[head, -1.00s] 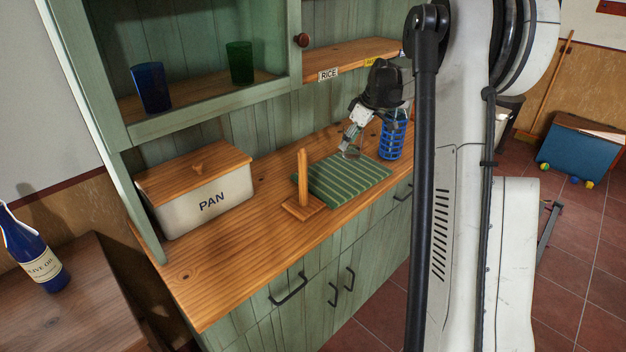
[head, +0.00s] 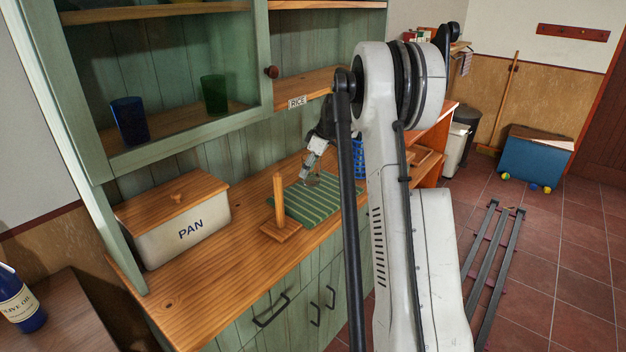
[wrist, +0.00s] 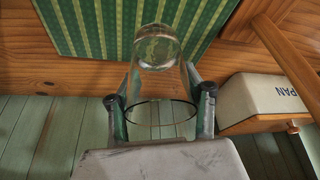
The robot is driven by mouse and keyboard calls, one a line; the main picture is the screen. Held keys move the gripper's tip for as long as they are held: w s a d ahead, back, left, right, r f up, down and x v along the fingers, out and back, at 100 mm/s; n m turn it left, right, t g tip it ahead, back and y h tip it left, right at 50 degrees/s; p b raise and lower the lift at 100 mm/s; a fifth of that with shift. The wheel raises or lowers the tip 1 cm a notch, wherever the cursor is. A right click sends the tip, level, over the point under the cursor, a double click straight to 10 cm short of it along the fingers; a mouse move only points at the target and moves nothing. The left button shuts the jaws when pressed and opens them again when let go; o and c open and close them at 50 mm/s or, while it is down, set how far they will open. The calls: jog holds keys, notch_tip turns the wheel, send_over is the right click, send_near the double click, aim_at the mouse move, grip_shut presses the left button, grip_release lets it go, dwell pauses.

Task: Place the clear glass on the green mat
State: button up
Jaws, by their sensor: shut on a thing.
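The clear glass (wrist: 158,75) is between the two fingers of my gripper (wrist: 161,98), which is shut on it. In the wrist view its base overlaps the edge of the green striped mat (wrist: 85,28). In the head view the glass (head: 313,181) is small and faint under my gripper (head: 309,176), at the far part of the green mat (head: 312,206) on the wooden counter. I cannot tell whether the glass touches the mat.
A wooden upright stand (head: 280,205) is left of the mat, with the PAN box (head: 185,228) farther left. A blue lattice holder (head: 360,158) is right of the mat, partly hidden by my arm. Blue (head: 129,120) and green (head: 214,95) glasses stand in the cabinet.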

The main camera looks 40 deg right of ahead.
aim_at(313, 179)
jog(key=d+f, duration=0.2)
jog(key=shift+w+d, duration=0.3)
jog(key=shift+d, duration=0.1)
jog(key=shift+f, duration=1.85)
jog(key=shift+f, duration=0.1)
jog(key=shift+f, duration=0.1)
jog(key=o, duration=1.4)
